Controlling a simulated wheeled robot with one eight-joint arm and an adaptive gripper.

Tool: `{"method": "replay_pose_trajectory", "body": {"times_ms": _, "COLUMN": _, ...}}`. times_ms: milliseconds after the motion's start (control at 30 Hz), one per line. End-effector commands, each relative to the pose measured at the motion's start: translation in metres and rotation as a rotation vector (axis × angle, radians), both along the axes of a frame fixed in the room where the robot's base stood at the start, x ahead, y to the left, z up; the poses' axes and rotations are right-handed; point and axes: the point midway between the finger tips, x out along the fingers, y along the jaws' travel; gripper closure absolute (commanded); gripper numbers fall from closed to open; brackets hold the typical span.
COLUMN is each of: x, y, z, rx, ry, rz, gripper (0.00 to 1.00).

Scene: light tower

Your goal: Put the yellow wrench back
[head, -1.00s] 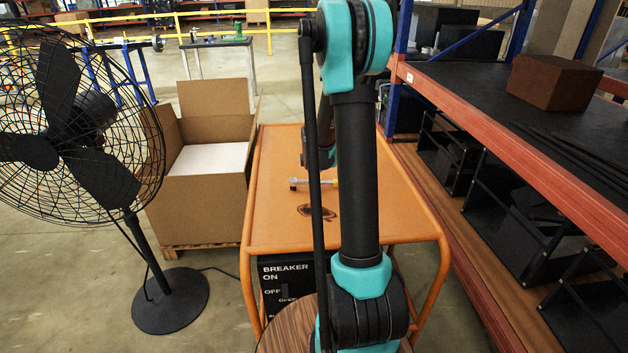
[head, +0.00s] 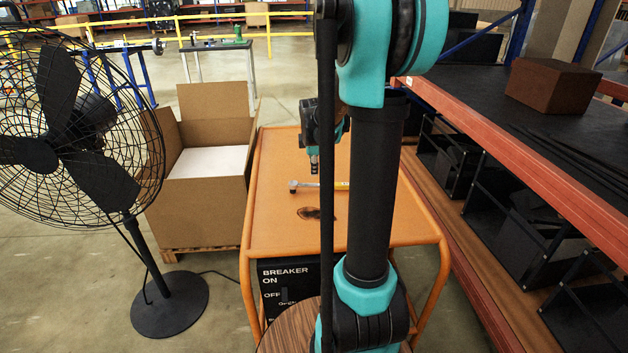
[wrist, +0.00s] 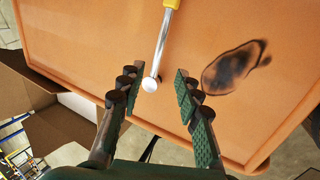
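The wrench (head: 312,186) lies on the orange cart top (head: 270,222). It has a silver shaft, a round silver head and a yellow handle; my arm hides part of the handle in the head view. In the wrist view the wrench (wrist: 158,55) points its round head toward the gap between my fingers, with the yellow handle at the top edge. My gripper (wrist: 158,90) is open and empty, its green-padded fingers apart on either side of the head end. In the head view my gripper (head: 314,168) hangs above the cart near the head end.
A dark scorch mark (head: 316,213) is on the cart top. A shelf rack (head: 520,140) runs along the right. A breaker panel (head: 285,280) is below the cart's front.

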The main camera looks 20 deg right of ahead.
Motion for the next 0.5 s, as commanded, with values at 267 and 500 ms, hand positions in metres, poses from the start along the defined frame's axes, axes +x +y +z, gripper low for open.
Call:
{"method": "replay_pose_trajectory", "body": {"times_ms": 267, "x": -0.07, "y": 0.026, "z": -0.008, "rx": 0.151, "ry": -0.026, "rz": -0.286, "gripper": 0.66}}
{"method": "replay_pose_trajectory", "body": {"times_ms": 500, "x": -0.159, "y": 0.054, "z": -0.029, "rx": 0.35, "ry": -0.047, "rz": -0.682, "gripper": 0.66}}
